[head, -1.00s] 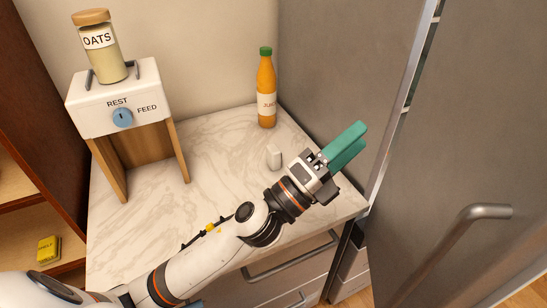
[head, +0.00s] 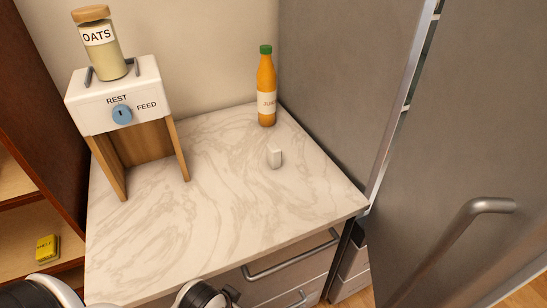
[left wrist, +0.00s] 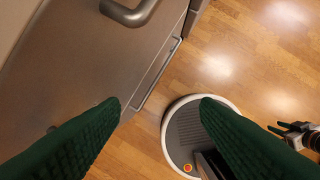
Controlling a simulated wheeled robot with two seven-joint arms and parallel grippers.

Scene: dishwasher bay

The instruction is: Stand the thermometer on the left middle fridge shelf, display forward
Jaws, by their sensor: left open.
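The grey fridge door (head: 480,130) stands at the right, ajar; the shelves inside are almost wholly hidden. A dark jointed part at the left wrist view's right edge may be my right gripper.
A white-topped dispenser (head: 135,85) carries an oats jar (head: 99,45) at the left. A yellow box (head: 47,248) lies on a low wooden shelf. The counter's front is clear.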

